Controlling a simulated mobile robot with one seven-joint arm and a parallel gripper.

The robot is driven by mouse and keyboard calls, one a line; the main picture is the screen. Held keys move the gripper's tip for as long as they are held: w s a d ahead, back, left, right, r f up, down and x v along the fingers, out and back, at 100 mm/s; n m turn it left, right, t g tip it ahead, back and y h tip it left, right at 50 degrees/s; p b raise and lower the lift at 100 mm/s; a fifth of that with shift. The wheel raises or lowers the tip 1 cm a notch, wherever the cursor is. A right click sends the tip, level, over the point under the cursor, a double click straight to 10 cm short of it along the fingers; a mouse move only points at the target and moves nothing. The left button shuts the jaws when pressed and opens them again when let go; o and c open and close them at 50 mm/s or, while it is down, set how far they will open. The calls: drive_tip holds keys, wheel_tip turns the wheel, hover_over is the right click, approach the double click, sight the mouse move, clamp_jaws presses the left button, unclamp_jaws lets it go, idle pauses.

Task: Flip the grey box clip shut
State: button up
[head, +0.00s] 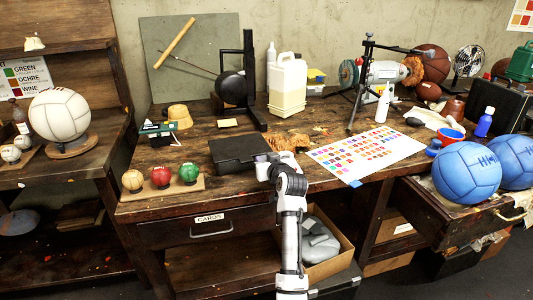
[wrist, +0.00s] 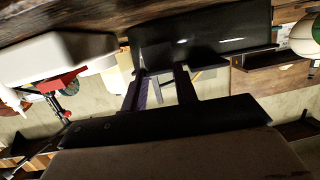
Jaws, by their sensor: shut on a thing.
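The dark grey box (head: 240,152) lies flat and closed-looking near the front edge of the workbench. My gripper (head: 275,168) is at the box's right end, low over the bench; its fingertips are hidden in the head view. In the wrist view the dark box (wrist: 225,35) fills the upper middle. My gripper's two fingers (wrist: 158,78) reach up to its edge, with a small grey piece (wrist: 155,57), seemingly the clip, between the tips. The clip's exact angle cannot be told.
Three small balls on a board (head: 160,188) stand at left. A black stand (head: 250,85) rises behind the box. An open drawer with blue balls (head: 466,172) juts out at right.

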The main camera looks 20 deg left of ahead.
drive_tip(key=shift+w+a+r+g+h+p, duration=0.2)
drive_tip(key=shift+r+g+h+p, duration=0.25)
drive_tip(key=shift+p, duration=0.5)
drive_tip(key=shift+f+g+p, duration=0.1)
drive_tip(key=shift+g+p, duration=0.15)
drive_tip(key=shift+p, duration=0.15)
drive_tip(key=shift+f, duration=0.1)
drive_tip(key=o, duration=0.7)
drive_tip(key=b+v, duration=0.3)
drive_tip(key=v, duration=1)
drive_tip(key=shift+s+r, duration=0.25)
drive_tip(key=shift+s, duration=0.1)
